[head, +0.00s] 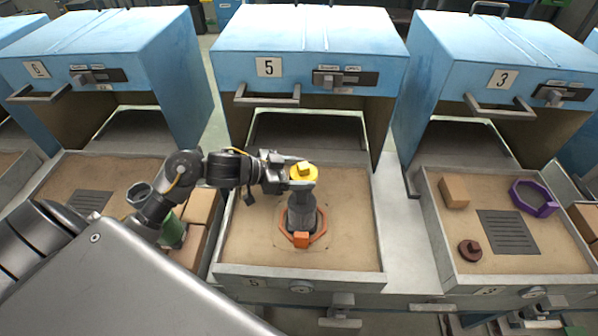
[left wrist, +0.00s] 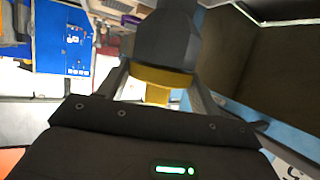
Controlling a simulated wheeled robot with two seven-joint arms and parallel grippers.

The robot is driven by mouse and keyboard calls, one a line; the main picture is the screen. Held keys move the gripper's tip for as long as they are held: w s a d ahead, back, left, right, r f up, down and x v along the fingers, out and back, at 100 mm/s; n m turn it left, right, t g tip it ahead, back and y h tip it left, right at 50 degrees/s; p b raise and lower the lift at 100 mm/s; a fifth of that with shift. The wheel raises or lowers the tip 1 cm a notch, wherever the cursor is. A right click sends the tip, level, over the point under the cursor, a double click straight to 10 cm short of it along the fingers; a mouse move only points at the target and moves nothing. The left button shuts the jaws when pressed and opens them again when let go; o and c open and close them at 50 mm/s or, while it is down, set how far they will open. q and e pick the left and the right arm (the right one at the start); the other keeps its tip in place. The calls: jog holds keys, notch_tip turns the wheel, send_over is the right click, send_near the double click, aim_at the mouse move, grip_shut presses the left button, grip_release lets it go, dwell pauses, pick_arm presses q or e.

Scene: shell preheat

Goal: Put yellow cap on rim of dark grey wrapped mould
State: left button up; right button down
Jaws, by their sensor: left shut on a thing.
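The dark grey mould (head: 300,214) stands upright in the sand tray (head: 377,225) of oven 5. An orange ring (head: 302,239) with a block on its side lies around its lower part. The yellow cap (head: 304,173) is over the mould's top, its small knob upward. My left gripper (head: 300,176) comes in from the left and is shut on the cap. In the left wrist view the cap (left wrist: 158,77) sits between the fingers, its wide side against the end of the mould (left wrist: 166,40). Whether it touches the rim all round is hidden. My right gripper is out of view.
Blue oven 5 (head: 310,40) stands open behind the tray. The right tray (head: 440,235) holds a purple ring (head: 533,198), a brown cap (head: 470,250), a tan block (head: 454,191) and a dark grille (head: 508,232). Sand right of the mould is clear.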

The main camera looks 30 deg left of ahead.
pick_arm(q)
jog(key=shift+f, duration=0.15)
jog(key=o, duration=1)
jog(key=shift+a+r, duration=0.1)
jog(key=shift+r, duration=0.1)
jog(key=shift+b+v, duration=0.6)
jog(key=shift+v, duration=5.35)
jog(key=shift+s+f, duration=0.1)
